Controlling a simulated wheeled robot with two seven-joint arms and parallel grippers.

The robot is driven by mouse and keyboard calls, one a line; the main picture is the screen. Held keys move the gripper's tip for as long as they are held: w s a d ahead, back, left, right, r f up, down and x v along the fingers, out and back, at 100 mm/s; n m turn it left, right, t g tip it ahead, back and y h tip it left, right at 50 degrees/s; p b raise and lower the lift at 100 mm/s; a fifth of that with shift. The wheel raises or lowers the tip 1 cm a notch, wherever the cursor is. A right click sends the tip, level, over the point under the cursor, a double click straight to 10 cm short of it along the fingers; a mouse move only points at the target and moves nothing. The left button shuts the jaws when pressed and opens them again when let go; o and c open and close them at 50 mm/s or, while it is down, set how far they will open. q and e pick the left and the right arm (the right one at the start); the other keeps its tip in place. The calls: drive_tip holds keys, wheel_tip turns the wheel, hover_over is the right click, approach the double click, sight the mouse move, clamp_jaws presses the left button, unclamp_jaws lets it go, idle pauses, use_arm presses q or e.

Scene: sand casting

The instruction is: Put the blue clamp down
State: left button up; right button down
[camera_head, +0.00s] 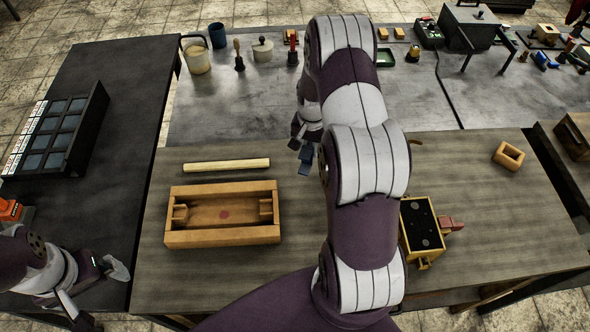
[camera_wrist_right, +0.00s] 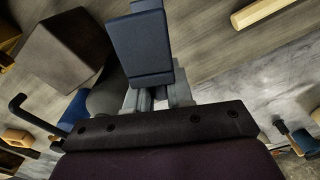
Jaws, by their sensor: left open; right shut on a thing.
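The blue clamp shows in the head view (camera_head: 305,164) as a small dark blue piece under my right gripper (camera_head: 304,146), over the wooden board near its far edge. In the right wrist view the blue clamp (camera_wrist_right: 140,45) is a large blue block at the fingertips of my right gripper (camera_wrist_right: 158,97), which is shut on it. It appears raised above the surface; I cannot tell how high. My right arm hides part of the board. My left gripper (camera_head: 96,290) is open at the lower left, over the dark side table, away from the clamp.
A wooden box (camera_head: 222,236) and a pale wooden rod (camera_head: 226,165) lie on the wooden board (camera_head: 300,232) left of my right arm. A yellow-framed black box (camera_head: 422,224) stands right of it. Pots and tools line the grey table (camera_head: 240,112) behind. The board's right part is mostly clear.

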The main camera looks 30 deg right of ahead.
sight(310, 167)
drive_tip(key=f, duration=0.3)
drive_tip(key=f+p, duration=0.1)
drive_tip(key=f, duration=0.2)
drive_tip(key=f+p, duration=0.1)
drive_tip(key=f, duration=0.1)
drive_tip(key=shift+s+f, duration=0.3)
drive_tip(key=shift+f, duration=0.1)
drive_tip(key=shift+w+f, duration=0.2)
drive_tip(key=shift+w, duration=0.05)
drive_tip(key=shift+s+f, duration=0.1)
drive_tip(key=shift+s, duration=0.05)
drive_tip(key=c, duration=1.2)
unclamp_jaws()
drive_tip(key=shift+s, duration=0.1)
drive_tip(key=shift+o, duration=1)
